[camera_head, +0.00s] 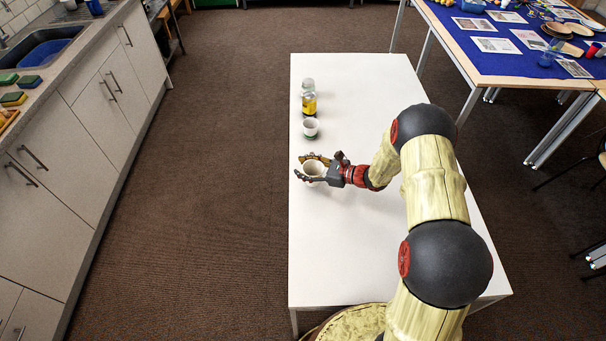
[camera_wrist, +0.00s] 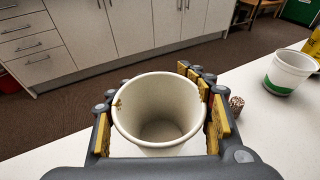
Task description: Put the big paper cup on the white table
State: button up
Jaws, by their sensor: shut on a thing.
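The held cup is upright, near the left edge of the white table (camera_head: 350,250). In the wrist view the cup (camera_wrist: 160,137) is empty, its open mouth up, between the yellow-padded fingers (camera_wrist: 160,128). Its bottom is hidden, so I cannot tell whether it touches the table. A second cup, white with a green band (camera_head: 310,128), stands on the table just behind it; it also shows in the wrist view (camera_wrist: 289,71).
A bottle with yellow contents (camera_head: 309,102) stands beyond the green-banded cup. A small brown speckled piece (camera_wrist: 236,106) lies by my right finger in the wrist view. The table's front and far right are clear. A counter (camera_head: 70,60) stands left; a blue-covered table (camera_head: 480,62) stands right.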

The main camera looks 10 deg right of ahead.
aim_at(313, 174)
jog(key=shift+f+b, duration=0.45)
jog(key=shift+f, duration=1)
jog(key=shift+d+f, duration=0.1)
jog(key=shift+f, duration=0.15)
jog(key=o, duration=0.7)
jog(key=shift+o, duration=0.6)
